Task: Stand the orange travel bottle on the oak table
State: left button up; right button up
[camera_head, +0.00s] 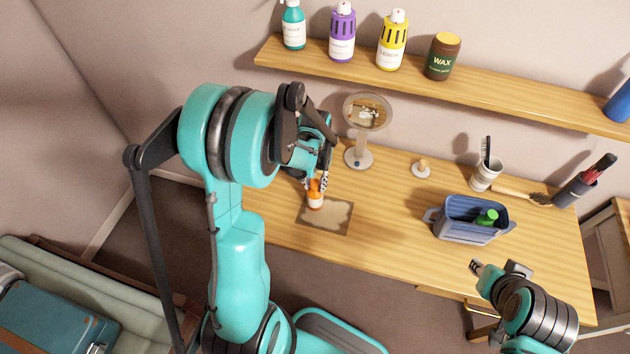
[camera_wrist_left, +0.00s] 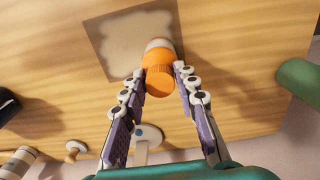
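The orange travel bottle (camera_head: 315,198) is upright at the back part of a patterned mat on the oak table (camera_head: 385,220). In the left wrist view the bottle (camera_wrist_left: 158,80) shows its orange top, with a paler part beyond it. My left gripper (camera_head: 318,183) has come down over the bottle from above. I cannot tell whether the bottle's base touches the mat. My right gripper (camera_head: 497,268) is at the table's front right, with its finger opening unclear.
The brown mat (camera_head: 340,219) has a pale centre. A round mirror (camera_head: 358,158) stands behind it. A blue bin (camera_head: 460,232) holding a green item, a white cup (camera_head: 485,175) and a dark brush holder (camera_head: 573,192) stand right. A shelf (camera_head: 500,98) hangs above. The table's middle is clear.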

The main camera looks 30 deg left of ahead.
pick_arm(q)
jog(key=shift+o, duration=0.6)
jog(key=shift+r, duration=0.1)
jog(key=shift+r+p, duration=0.2)
jog(key=shift+p, duration=0.1)
notch_tip(320, 180, up, 11)
jog(key=p, duration=0.3)
jog(key=s+d+r+m+t, duration=0.2)
jog(key=s+d+r+t, duration=0.5)
jog(key=s+d, duration=0.3)
jog(key=shift+s+d+r+m, duration=0.25)
jog(key=shift+s+r+m, duration=0.25)
jog(key=shift+r, duration=0.3)
